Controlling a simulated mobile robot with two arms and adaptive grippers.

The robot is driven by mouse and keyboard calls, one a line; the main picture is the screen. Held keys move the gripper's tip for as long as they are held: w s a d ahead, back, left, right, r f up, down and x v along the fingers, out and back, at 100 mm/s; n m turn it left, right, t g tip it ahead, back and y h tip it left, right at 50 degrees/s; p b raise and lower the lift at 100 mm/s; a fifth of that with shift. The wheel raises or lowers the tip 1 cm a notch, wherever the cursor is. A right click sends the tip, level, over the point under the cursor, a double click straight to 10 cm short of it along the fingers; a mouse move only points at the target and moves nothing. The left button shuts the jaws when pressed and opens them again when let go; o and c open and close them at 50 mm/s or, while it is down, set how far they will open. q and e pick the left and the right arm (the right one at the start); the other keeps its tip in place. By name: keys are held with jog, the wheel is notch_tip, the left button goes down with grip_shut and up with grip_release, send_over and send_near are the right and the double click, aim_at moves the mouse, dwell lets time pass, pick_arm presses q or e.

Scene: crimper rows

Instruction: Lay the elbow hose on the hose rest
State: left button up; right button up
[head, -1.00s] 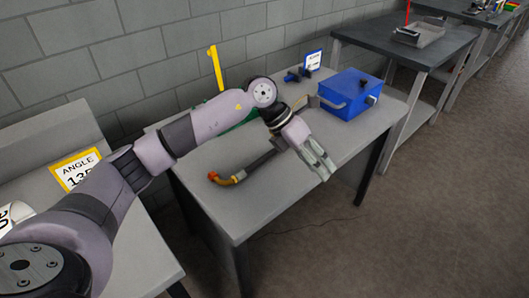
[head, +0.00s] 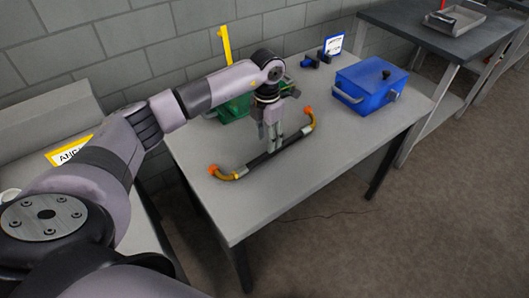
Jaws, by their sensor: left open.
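The elbow hose (head: 245,170) lies on the grey table. It is black with yellow bent sections and orange ends, and it runs diagonally from front left to back right. My left gripper (head: 272,150) is open and points down over the middle of the hose. Its fingertips are at the hose, but I cannot tell whether they straddle it or touch it. The gripper hides part of the hose. A small blue fixture (head: 311,62) stands at the back of the table; I cannot tell whether it is the hose rest. My right gripper is not in view.
A blue box (head: 368,88) with a handle stands on the right of the table (head: 290,200). A green object (head: 236,108) and a yellow post (head: 225,44) are behind my arm. A sign (head: 333,44) stands at the back. The table front is clear.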

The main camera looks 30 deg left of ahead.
aim_at(266, 153)
pick_arm(q)
jog(key=shift+s+a+f+p, duration=0.1)
jog(key=shift+f+p, duration=0.2)
jog(key=shift+f, duration=1.4)
jog(key=shift+s+a+f+p, duration=0.1)
jog(key=shift+f+p, duration=0.2)
jog(key=shift+f, duration=1.35)
jog(key=shift+c, duration=0.3)
grip_shut()
jog(key=shift+r, duration=0.1)
